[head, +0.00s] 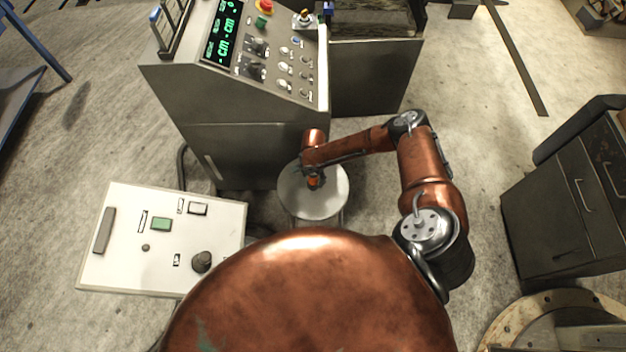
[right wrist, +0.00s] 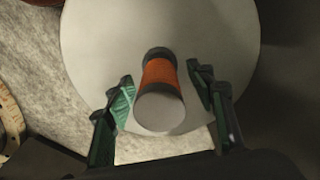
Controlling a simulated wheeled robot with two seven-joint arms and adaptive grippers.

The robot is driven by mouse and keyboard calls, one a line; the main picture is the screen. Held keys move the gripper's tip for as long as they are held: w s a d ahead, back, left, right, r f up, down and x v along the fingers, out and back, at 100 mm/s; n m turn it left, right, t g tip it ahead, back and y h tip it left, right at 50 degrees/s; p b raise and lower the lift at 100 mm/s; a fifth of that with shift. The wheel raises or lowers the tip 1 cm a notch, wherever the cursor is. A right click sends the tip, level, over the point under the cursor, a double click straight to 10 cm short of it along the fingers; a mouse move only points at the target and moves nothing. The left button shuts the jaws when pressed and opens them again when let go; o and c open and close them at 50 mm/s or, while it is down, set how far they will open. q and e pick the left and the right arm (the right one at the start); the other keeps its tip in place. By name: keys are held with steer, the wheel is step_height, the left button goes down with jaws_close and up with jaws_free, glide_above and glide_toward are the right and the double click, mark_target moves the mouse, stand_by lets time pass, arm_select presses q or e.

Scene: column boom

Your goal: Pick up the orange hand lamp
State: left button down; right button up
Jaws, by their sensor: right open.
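The orange hand lamp (right wrist: 160,85) stands on a round pale stool top (right wrist: 90,40), with dark bands and a pale round end facing the camera in the right wrist view. In the head view only a bit of the lamp (head: 314,182) shows below my right arm's end, on the stool top (head: 318,207). My right gripper (right wrist: 168,95) is open, with one finger on each side of the lamp. Gaps show between the fingers and the lamp in that view. In the head view my right gripper (head: 313,173) is mostly hidden by my wrist. My left gripper is not in view.
A grey control console (head: 240,100) with knobs and a green display stands just behind the stool. A white panel box (head: 125,250) is at the left. A dark drawer cabinet (head: 565,195) is at the right. Open floor (head: 480,130) lies between arm and cabinet.

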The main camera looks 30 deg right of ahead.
steer(key=shift+f, duration=0.45)
jaws_close()
stand_by(0.3)
